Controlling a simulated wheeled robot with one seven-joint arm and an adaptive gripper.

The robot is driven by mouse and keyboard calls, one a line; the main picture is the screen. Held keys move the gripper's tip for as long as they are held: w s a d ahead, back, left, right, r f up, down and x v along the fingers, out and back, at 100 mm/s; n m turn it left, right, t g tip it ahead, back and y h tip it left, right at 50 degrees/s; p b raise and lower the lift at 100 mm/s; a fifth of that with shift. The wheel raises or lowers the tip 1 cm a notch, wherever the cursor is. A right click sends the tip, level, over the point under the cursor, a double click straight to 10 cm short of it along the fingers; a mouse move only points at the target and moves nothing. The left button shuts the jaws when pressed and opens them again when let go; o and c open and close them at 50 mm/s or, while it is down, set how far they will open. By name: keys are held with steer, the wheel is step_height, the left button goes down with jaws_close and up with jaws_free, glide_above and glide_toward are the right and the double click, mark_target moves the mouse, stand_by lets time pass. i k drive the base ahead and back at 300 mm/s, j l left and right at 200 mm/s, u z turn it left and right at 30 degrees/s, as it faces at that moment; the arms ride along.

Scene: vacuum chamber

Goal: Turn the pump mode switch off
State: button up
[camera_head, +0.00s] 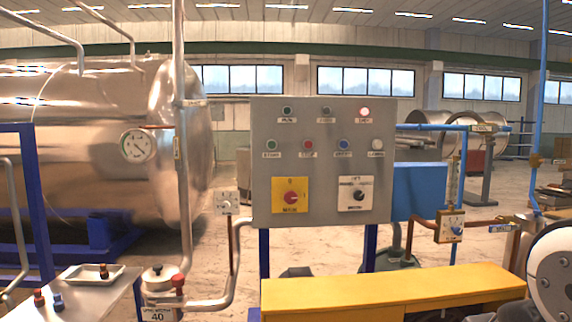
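A grey control panel (322,160) stands upright in the middle of the view. At its lower right is a black rotary switch (358,195) on a white plate with small markings around it; I take it as the pump mode switch, though the lettering is too small to read surely. At its lower left is a red rotary switch (291,197) on a yellow plate. My gripper is out of view; a white and black rounded part of my arm shows at the lower right edge, apart from the panel.
Indicator lamps (364,111) and push buttons (308,145) line the upper panel. A yellow bench (385,294) lies below it. Pipes and a gauge (137,146) stand left, before a large steel chamber (90,130). A small dial box (450,227) and a blue box (418,188) are right.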

mark_target(359, 195)
steer(key=i+l+u, duration=0.55)
steer(key=l, duration=0.3)
steer(key=i, duration=0.1)
